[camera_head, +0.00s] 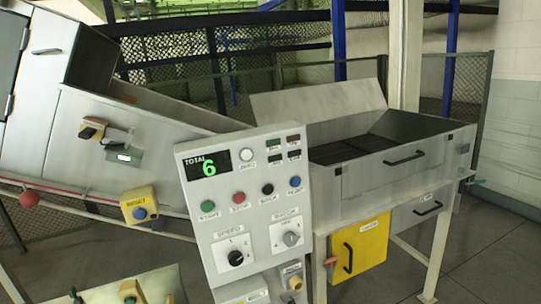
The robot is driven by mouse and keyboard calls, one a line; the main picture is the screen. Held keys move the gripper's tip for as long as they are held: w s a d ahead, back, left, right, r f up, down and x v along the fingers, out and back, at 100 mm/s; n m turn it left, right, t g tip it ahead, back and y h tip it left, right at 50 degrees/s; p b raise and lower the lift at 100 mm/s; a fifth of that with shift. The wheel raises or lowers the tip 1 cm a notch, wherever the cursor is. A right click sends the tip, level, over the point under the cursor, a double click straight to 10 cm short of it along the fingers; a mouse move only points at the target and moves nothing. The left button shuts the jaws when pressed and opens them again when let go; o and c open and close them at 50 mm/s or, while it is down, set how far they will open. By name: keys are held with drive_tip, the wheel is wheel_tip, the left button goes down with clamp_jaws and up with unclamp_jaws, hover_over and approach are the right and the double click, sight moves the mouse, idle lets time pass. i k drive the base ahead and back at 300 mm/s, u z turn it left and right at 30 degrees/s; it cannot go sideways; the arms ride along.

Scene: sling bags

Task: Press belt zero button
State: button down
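A grey control panel (222,228) stands in the middle of the view, tilted slightly. Its display (208,165) reads TOTAL and a green 6. A white round button (246,142) sits to the right of the display, with a small label under it that seems to read ZERO. Below are a green button (207,206), a red button (239,198), a black button (267,188) and a blue button (295,182). My gripper is not in view, and nothing covers the panel's upper buttons.
A yellow reset box (139,205) with a blue button is on the metal machine at left. A metal bin (375,175) with a yellow door (358,250) stands at right. A mesh fence is behind; grey floor shows at lower right.

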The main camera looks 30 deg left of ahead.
sight(246, 154)
drive_tip(key=z, duration=0.1)
drive_tip(key=i, duration=1)
drive_tip(key=u, duration=0.1)
